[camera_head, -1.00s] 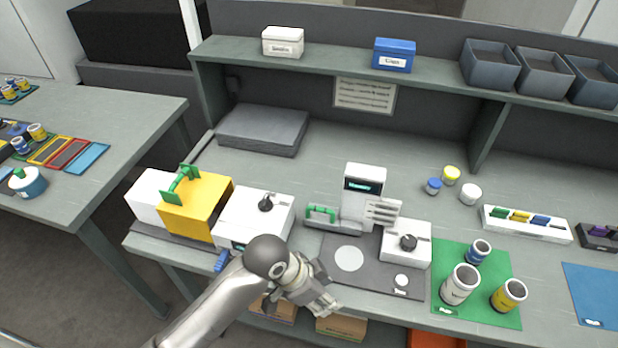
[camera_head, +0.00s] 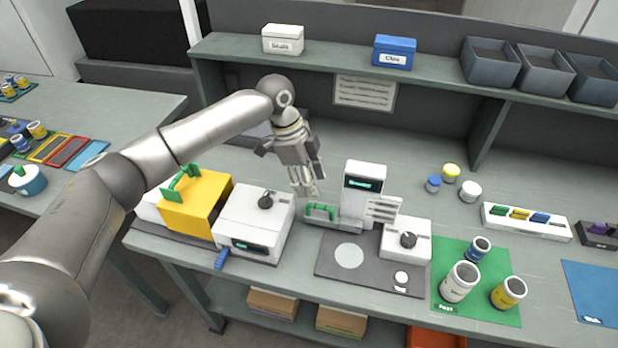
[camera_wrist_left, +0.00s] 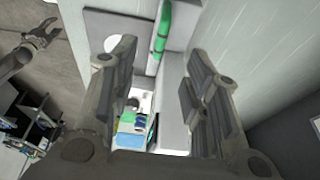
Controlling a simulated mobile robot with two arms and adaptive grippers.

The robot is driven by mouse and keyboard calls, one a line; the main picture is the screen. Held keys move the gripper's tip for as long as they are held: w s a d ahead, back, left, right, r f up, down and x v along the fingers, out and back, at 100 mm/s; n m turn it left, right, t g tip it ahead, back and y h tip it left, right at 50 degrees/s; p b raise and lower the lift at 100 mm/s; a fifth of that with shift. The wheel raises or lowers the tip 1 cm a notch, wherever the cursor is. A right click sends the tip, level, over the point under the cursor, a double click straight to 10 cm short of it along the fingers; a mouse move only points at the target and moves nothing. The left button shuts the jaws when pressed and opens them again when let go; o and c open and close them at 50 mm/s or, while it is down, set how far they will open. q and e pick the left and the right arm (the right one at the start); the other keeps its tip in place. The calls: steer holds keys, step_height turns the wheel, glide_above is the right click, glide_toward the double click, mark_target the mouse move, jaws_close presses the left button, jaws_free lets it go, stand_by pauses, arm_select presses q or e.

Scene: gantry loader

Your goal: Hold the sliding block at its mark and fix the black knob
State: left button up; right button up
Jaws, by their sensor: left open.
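A white block with a black knob (camera_head: 408,240) stands at the right of the grey base plate (camera_head: 330,268). A second black knob (camera_head: 265,202) is on the white box (camera_head: 250,228) with a display. I cannot tell which block is the sliding one, and its mark is not readable. A green handle (camera_head: 320,211) sits on a grey piece left of the white column (camera_head: 363,190). My left gripper (camera_head: 308,190) is open and empty, pointing down just behind and left of this handle. The handle also shows in the left wrist view (camera_wrist_left: 163,30). My right gripper (camera_wrist_left: 45,32) appears there, seemingly open and empty.
A yellow box (camera_head: 198,205) with a green handle stands at the left. Jars (camera_head: 460,282) stand on a green mat (camera_head: 490,310) at the right. A shelf (camera_head: 340,68) with bins runs along the back. The bench behind the column has free room.

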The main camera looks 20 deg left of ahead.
mark_target(320, 205)
arm_select(q)
steer(key=shift+b+x, duration=2.85)
steer(key=shift+b, duration=0.05)
steer(key=shift+f+p, duration=0.25)
steer(key=shift+p, duration=0.05)
steer(key=shift+x, duration=1.35)
steer(key=shift+r, duration=0.1)
steer(key=shift+c, duration=0.4)
jaws_close()
